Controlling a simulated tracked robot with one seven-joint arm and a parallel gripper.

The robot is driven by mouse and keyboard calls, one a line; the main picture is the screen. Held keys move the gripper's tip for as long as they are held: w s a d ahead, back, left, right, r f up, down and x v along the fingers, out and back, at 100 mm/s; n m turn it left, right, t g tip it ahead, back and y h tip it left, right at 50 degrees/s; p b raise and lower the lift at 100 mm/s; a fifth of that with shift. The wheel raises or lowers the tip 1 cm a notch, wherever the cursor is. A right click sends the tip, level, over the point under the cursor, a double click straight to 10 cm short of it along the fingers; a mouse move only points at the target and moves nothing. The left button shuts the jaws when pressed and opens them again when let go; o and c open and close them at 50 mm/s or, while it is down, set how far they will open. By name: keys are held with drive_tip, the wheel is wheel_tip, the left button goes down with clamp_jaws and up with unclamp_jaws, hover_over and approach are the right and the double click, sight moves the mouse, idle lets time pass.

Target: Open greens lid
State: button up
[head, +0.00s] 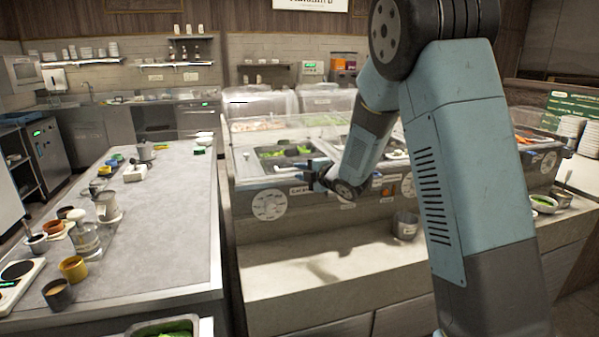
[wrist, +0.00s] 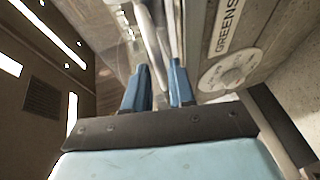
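The greens well (head: 285,152) is at the left end of the counter station in the head view, with green leaves in dark pans. A clear, reflective panel with a pale edge lies over this area; I cannot tell exactly how its lid sits. The GREENS label (wrist: 229,25) is on the station front in the wrist view, right of my fingers. My gripper (wrist: 159,66) has its two blue fingers apart, with a pale bar (wrist: 152,35) showing between and beyond them. I cannot tell whether they touch it. In the head view my gripper (head: 312,177) is at the station's front edge.
A round dial plate (wrist: 228,72) is beside the label. A metal cup (head: 405,226) stands on the ledge below the wells. The left worktop (head: 160,220) holds cups and jars along its left side. The ledge left of the cup is clear.

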drive_tip(key=shift+x, duration=0.9)
drive_tip(key=shift+c, duration=0.5)
clamp_jaws()
